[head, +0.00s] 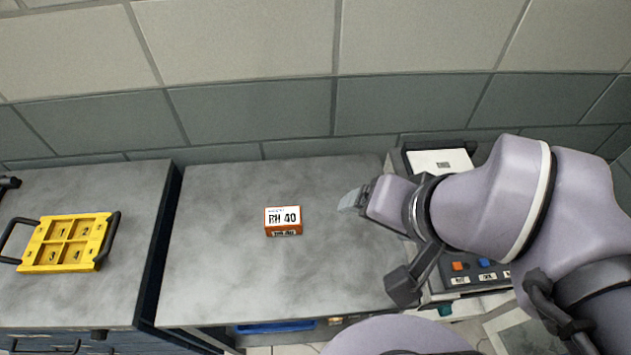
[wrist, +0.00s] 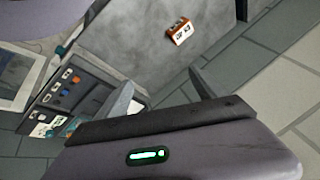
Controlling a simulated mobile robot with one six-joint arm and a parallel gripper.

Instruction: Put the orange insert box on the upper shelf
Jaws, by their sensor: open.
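The orange insert box (head: 283,220) has a white label reading "RH 40" and rests on the middle grey bench top (head: 225,285). In the wrist view the box (wrist: 179,31) lies beyond my fingertips, apart from them. My gripper (head: 352,201) is to the right of the box in the head view. In the wrist view my gripper (wrist: 160,88) shows two spread fingers with nothing between them. The upper shelf cannot be made out in either view.
A yellow tray (head: 65,243) with black handles and numbered compartments sits on the left bench (head: 130,190). A control panel with buttons (head: 470,271) and a white screen (head: 438,162) stands at the right, under my arm. The bench around the box is clear. A tiled wall (head: 250,110) rises behind.

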